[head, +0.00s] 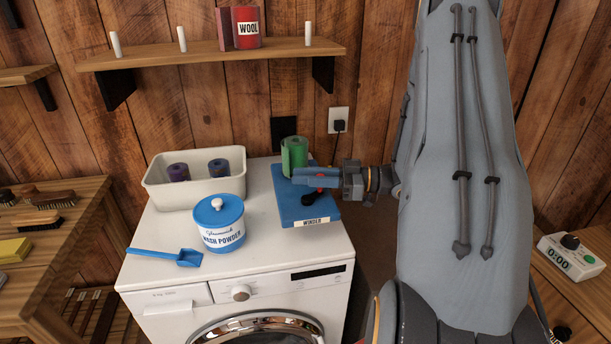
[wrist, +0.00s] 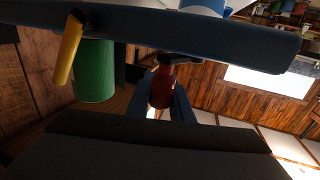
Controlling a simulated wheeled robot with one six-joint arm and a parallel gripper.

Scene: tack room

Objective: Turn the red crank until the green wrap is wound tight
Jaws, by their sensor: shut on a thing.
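The winder (head: 330,212) is a blue base with a "WINDER" label, on the right part of the white washing machine's top. The green wrap (head: 294,156) stands upright as a roll at its back; it also shows in the wrist view (wrist: 93,72). My gripper (head: 302,176) reaches in from the right, low over the winder and in front of the roll. In the wrist view its blue fingers are shut on the handle of the red crank (wrist: 160,88). In the head view the fingers hide most of the crank. I cannot tell how tight the wrap is.
A wash powder tub (head: 220,235), a blue scoop (head: 170,257) and a cream bin (head: 163,195) with two dark rolls stand left of the winder on the washing machine (head: 265,270). A shelf (head: 200,57) hangs above. A timer (head: 570,256) sits at far right.

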